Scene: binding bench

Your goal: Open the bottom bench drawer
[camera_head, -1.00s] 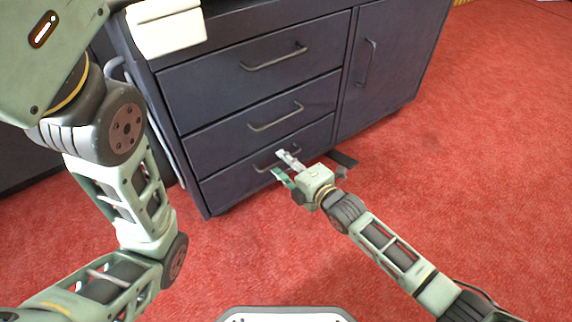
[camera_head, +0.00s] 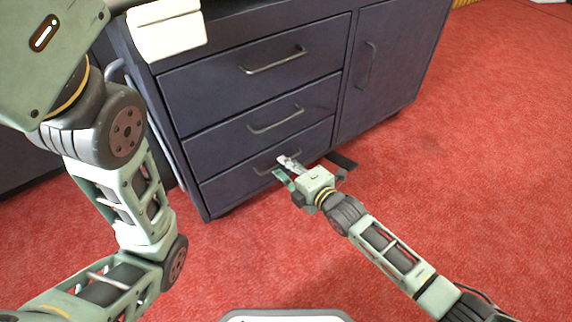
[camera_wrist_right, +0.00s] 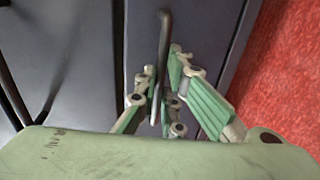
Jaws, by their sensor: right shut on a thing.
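The bottom bench drawer (camera_head: 226,188) is the lowest of three drawers in the dark blue bench, and its front looks flush with the bench. Its bar handle (camera_head: 264,165) is partly hidden by my right gripper (camera_head: 283,167). In the right wrist view the handle (camera_wrist_right: 163,45) runs down between the fingers of the right gripper (camera_wrist_right: 163,88), and the gripper is shut on it. My left arm is at the left of the head view, but its gripper is not in view.
The middle drawer handle (camera_head: 276,119) and top drawer handle (camera_head: 274,61) are above. A door (camera_head: 385,75) is at the right. A pale block (camera_head: 166,30) lies on the bench top. Red carpet (camera_head: 480,190) is clear in front and to the right.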

